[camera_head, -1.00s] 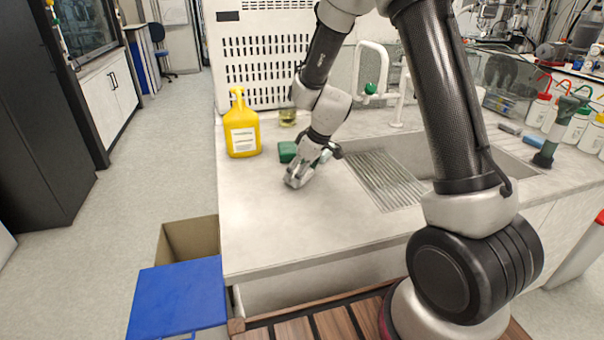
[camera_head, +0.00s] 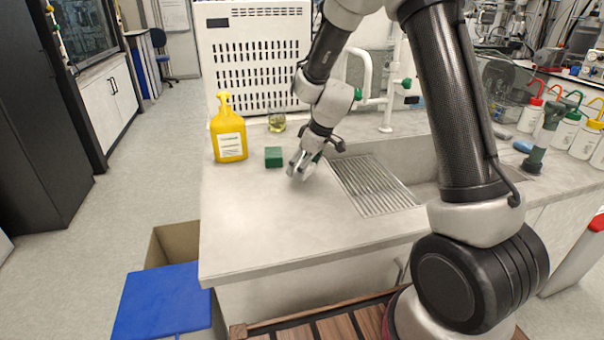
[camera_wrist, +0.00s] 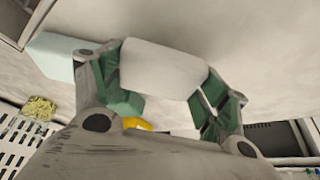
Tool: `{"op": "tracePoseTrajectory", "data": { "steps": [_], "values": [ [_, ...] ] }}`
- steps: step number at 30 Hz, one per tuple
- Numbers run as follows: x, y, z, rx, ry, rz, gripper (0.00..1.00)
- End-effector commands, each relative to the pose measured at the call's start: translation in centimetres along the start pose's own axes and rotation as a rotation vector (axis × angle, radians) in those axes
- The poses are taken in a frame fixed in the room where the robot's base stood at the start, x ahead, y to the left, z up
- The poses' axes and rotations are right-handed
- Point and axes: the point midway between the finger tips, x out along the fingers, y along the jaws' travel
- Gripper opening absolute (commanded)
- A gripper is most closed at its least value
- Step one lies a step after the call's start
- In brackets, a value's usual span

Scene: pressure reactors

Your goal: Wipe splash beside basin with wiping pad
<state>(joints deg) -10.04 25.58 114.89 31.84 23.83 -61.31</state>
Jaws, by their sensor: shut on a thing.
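My gripper (camera_head: 300,170) is low over the counter, left of the basin's ribbed drainboard (camera_head: 375,186). In the wrist view, my gripper (camera_wrist: 168,92) is shut on a white wiping pad (camera_wrist: 163,70), held between its green-lined fingers. The pad is mostly hidden by the gripper in the head view. I cannot tell whether the pad touches the counter (camera_head: 270,225). The basin (camera_head: 425,165) lies to the right of the gripper, partly behind my arm. I cannot make out a splash in either view.
A green block (camera_head: 274,157) sits just left of my gripper. A white tap (camera_head: 388,95) rises behind the basin. The counter's front left is clear. A blue-lidded box (camera_head: 162,298) stands below.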

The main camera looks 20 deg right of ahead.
Motion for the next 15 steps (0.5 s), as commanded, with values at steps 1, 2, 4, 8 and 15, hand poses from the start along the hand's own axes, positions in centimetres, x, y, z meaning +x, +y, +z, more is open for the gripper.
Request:
{"op": "tracePoseTrajectory", "data": {
  "steps": [1, 2, 4, 8, 15],
  "values": [
    [-0.4, 0.1, -0.1, 0.001, 0.001, 0.001, 0.49],
    [-0.7, 0.2, -0.2, 0.000, 0.001, 0.001, 0.49],
    [-1.3, 0.3, -0.4, -0.001, 0.002, 0.002, 0.49],
    [-2.4, 0.5, -0.7, 0.000, 0.001, 0.001, 0.49],
    [-4.3, 0.9, -1.3, 0.000, 0.002, 0.002, 0.49]
  ]
}}
